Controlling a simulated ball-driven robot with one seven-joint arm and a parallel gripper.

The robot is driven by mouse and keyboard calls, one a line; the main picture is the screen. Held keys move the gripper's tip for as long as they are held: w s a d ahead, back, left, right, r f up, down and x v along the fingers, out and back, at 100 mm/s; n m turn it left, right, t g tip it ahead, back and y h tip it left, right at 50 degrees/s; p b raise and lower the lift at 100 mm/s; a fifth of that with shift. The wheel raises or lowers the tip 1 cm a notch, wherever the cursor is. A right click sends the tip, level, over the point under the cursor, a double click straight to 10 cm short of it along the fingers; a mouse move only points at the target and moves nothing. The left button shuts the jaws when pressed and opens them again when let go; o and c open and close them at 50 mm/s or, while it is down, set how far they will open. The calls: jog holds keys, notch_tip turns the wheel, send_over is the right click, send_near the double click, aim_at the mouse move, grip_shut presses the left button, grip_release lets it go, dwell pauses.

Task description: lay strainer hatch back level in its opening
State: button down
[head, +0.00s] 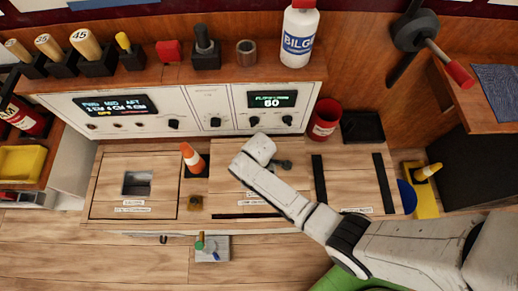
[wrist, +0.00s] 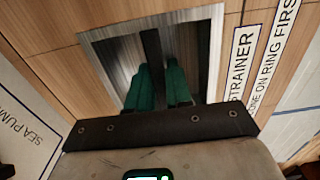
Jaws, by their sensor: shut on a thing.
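The strainer hatch (head: 232,180) is a wooden panel in the middle of the counter, partly covered by my arm in the head view. In the wrist view, its wood (wrist: 85,78) surrounds a square metal recess (wrist: 112,52) crossed by a dark bar (wrist: 152,48). My gripper (wrist: 160,80) has its green fingers down in this recess, one on each side of the bar, shut on it. Strainer labels (wrist: 243,62) lie to the right of the recess. My fingertips are hidden in the head view.
Another hatch with a metal recess (head: 137,183) lies to the left. Black strips (head: 319,183) lie to the right. A red cup (head: 325,120) and the control panel (head: 205,108) stand behind.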

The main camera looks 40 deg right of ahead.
jog(key=shift+w+r, duration=0.1)
jog(key=shift+r, duration=0.1)
notch_tip(320, 180, down, 6)
jog(key=b, duration=0.4)
jog(key=shift+b, duration=0.3)
jog(key=shift+f, duration=0.25)
dwell(0.7)
jog(key=shift+f+b, duration=0.3)
jog(key=shift+b, duration=0.05)
jog(key=shift+f+b, duration=1.45)
jog(key=shift+f, duration=0.3)
jog(key=c, duration=1)
grip_release()
jog(key=shift+o, duration=0.2)
jog(key=shift+s+f, duration=0.1)
jog(key=shift+s, duration=0.15)
notch_tip(320, 180, up, 11)
jog(key=p, duration=0.3)
jog(key=shift+w, duration=0.15)
